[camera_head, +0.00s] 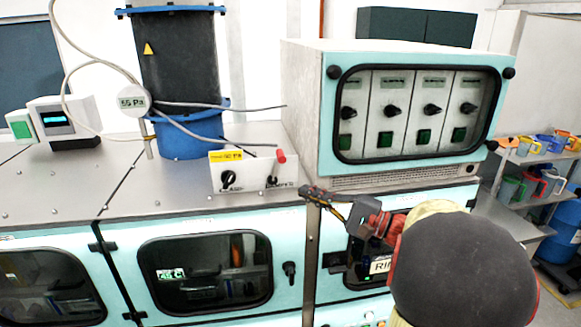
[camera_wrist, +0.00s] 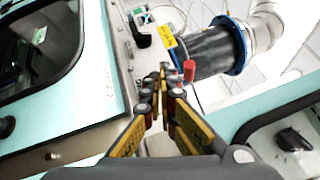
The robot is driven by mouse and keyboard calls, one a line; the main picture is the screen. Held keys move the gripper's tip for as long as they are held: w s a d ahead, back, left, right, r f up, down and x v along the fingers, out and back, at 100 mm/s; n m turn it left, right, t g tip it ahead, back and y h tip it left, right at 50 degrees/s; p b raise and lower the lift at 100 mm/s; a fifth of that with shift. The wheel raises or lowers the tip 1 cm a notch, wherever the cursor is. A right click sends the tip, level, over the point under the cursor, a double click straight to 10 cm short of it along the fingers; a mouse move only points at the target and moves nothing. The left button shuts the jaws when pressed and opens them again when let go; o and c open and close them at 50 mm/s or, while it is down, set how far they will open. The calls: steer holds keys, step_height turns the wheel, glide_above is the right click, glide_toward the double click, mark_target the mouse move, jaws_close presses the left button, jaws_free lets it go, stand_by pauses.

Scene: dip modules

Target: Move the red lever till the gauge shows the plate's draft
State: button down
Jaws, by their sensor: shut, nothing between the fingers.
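The red lever (camera_head: 281,157) stands up at the right end of a small white control box (camera_head: 250,177); its red knob also shows in the wrist view (camera_wrist: 189,70). The yellow plate (camera_head: 226,155) on the box ends in "Pa", its number too small to read surely; it also shows in the wrist view (camera_wrist: 167,37). The round gauge (camera_head: 132,101) seems to read 55 Pa. My gripper (camera_head: 306,193) is shut and empty, its tips a little below and right of the lever in the head view. In the wrist view the fingertips (camera_wrist: 168,78) appear just left of the red knob; contact cannot be told.
A black rotary knob (camera_head: 228,178) sits on the box's left half. A blue-banded black duct (camera_head: 180,60) stands behind, with grey cables looping near the box. A large panel cabinet (camera_head: 310,90) rises close to the lever's right. Bare worktop (camera_head: 70,190) lies left.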

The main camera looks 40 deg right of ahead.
steer(key=s+d+r+m+t+h, duration=0.1)
steer(key=s+d+m+t+h, duration=0.1)
steer(key=d+h, duration=0.15)
steer(key=p, duration=0.3)
glide_toward(277, 170)
steer(key=shift+y, duration=0.25)
steer(key=w+r, duration=0.2)
steer(key=w+d+r, duration=0.1)
steer(key=w+r, duration=0.1)
steer(key=r, duration=0.1)
steer(key=shift+r, duration=0.1)
steer(key=shift+w+a+r+b, duration=0.15)
steer(key=shift+a+b, duration=0.15)
steer(key=shift+b, duration=0.55)
steer(key=shift+a+r, duration=0.1)
